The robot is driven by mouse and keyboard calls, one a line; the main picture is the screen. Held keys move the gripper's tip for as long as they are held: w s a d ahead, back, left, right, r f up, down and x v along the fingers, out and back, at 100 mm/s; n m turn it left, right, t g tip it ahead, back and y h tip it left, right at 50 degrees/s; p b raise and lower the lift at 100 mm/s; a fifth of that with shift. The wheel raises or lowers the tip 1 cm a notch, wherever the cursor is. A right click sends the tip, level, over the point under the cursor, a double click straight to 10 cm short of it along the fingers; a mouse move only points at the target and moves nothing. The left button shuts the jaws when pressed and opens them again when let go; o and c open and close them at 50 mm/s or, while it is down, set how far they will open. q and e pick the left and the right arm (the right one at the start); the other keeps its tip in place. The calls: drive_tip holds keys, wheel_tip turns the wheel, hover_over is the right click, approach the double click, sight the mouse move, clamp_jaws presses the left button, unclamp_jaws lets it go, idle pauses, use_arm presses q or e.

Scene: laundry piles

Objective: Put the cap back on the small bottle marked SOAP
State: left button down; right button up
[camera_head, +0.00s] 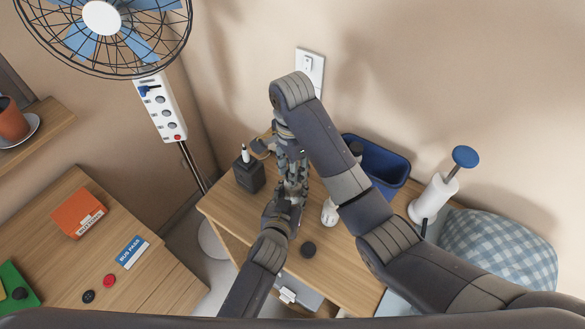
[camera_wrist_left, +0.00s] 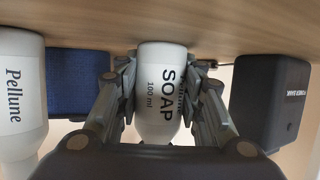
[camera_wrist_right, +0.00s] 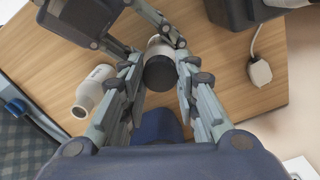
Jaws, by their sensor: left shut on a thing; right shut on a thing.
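The small white bottle marked SOAP (camera_wrist_left: 158,98) stands between the fingers of my left gripper (camera_wrist_left: 166,70), which is shut on it. Its base is at the wooden tabletop. In the right wrist view the bottle's white body (camera_wrist_right: 160,46) shows behind a dark round cap (camera_wrist_right: 160,74). My right gripper (camera_wrist_right: 161,68) is shut on this cap, over the bottle's top. I cannot tell whether the cap touches the neck. In the head view my two grippers meet above the table and hide the bottle.
A white Pellune bottle (camera_head: 330,212) stands close by on the right. A black disc (camera_head: 308,250) lies near the front of the table (camera_head: 340,270). A black box (camera_head: 248,174) stands left, a blue bin (camera_head: 390,183) behind right. A white adapter (camera_wrist_right: 260,72) lies near the edge.

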use_arm(q)
drive_tip(key=shift+f, duration=0.1)
use_arm(e)
drive_tip(key=m, duration=1.2)
drive_tip(key=shift+w, duration=0.1)
drive_tip(key=o, duration=0.7)
drive_tip(key=shift+c, duration=0.4)
